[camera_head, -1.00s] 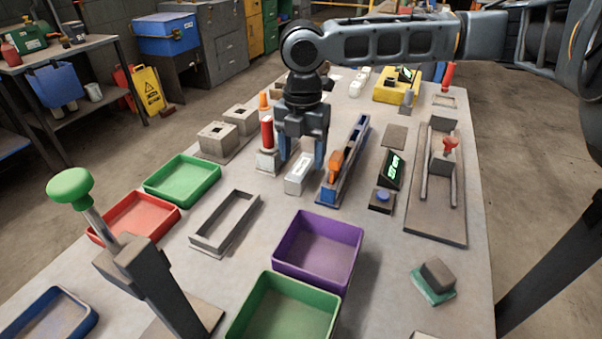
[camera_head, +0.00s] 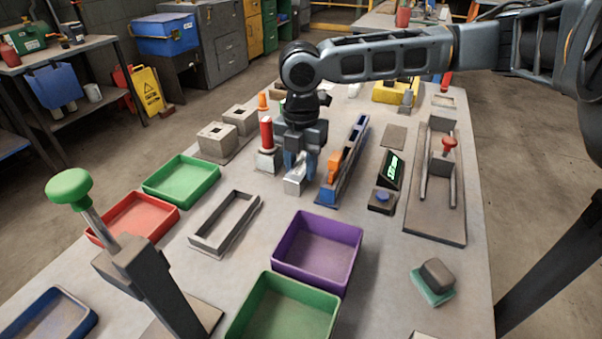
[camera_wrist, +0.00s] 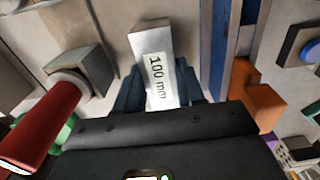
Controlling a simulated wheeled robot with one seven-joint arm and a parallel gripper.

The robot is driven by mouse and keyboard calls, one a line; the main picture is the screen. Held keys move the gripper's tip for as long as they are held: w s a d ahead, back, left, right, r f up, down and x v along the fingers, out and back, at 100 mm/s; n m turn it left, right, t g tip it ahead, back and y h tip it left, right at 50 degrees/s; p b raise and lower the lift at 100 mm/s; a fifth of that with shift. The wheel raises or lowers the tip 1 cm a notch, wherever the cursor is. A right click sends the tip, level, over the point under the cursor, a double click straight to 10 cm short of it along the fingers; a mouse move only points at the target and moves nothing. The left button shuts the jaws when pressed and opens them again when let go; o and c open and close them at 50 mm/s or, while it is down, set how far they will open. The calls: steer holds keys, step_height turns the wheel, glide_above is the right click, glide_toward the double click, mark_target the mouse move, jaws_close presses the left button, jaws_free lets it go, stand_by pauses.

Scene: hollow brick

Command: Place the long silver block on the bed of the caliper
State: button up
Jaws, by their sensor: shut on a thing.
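The long silver block (camera_head: 294,184) is a pale metal bar. In the wrist view the silver block (camera_wrist: 155,62) shows a "100 mm" label facing up. My gripper (camera_head: 299,172) is shut on it from above, with blue fingers on both sides; the gripper also shows in the wrist view (camera_wrist: 160,95). I cannot tell whether the block touches the table. The caliper (camera_head: 345,163) stands just to the right, a long blue rail with an orange sliding jaw (camera_head: 334,166). Its bed runs lengthwise away from me. Part of the block is hidden by the fingers.
A red-handled tool (camera_head: 267,135) stands close on the left of my gripper. A display (camera_head: 391,170) and a blue button (camera_head: 382,199) lie right of the caliper. A purple bin (camera_head: 318,250) and a grey frame (camera_head: 225,222) are nearer, with bare table between them.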

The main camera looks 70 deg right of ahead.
jaws_close()
